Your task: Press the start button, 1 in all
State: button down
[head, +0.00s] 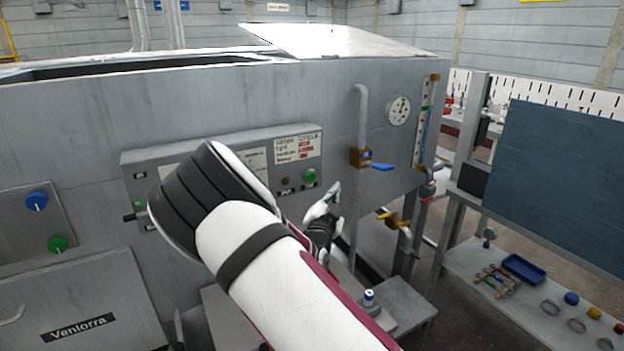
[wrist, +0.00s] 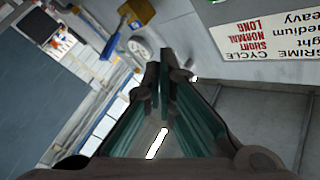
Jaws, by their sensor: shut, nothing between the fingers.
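A green round button (head: 310,176) sits at the right end of the grey control panel (head: 221,141) on the machine front. A small dark round fitting (head: 286,182) is left of it. Small labels below them are too small to read, so I cannot confirm which says start. My gripper (head: 335,187) is shut and empty, just right of and below the green button in the head view, apart from it in the picture. In the wrist view my shut fingers (wrist: 159,80) point toward the machine front, and I cannot make out the button there.
A printed cycle label (wrist: 268,38) shows upside down in the wrist view. A pipe with a blue-handled valve (head: 382,167) and a gauge (head: 398,110) stand right of the panel. Blue (head: 37,201) and green (head: 58,244) knobs are at far left. A bench (head: 480,262) is at right.

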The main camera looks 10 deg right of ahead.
aim_at(315, 179)
jog(key=w+a+b, duration=0.2)
jog(key=w+b, duration=0.3)
jog(key=w, duration=0.3)
jog(key=shift+a, duration=0.3)
jog(key=shift+w, duration=0.1)
dwell(1.1)
jog(key=shift+w+a, duration=0.15)
jog(key=shift+w, duration=0.15)
jog(key=shift+w+a+b, duration=0.15)
jog(key=shift+w+b, duration=0.3)
jog(key=shift+b, duration=0.1)
dwell(0.7)
dwell(0.3)
jog(key=shift+s+d+p, duration=0.3)
jog(key=shift+s+p, duration=0.4)
jog(key=shift+s, duration=0.2)
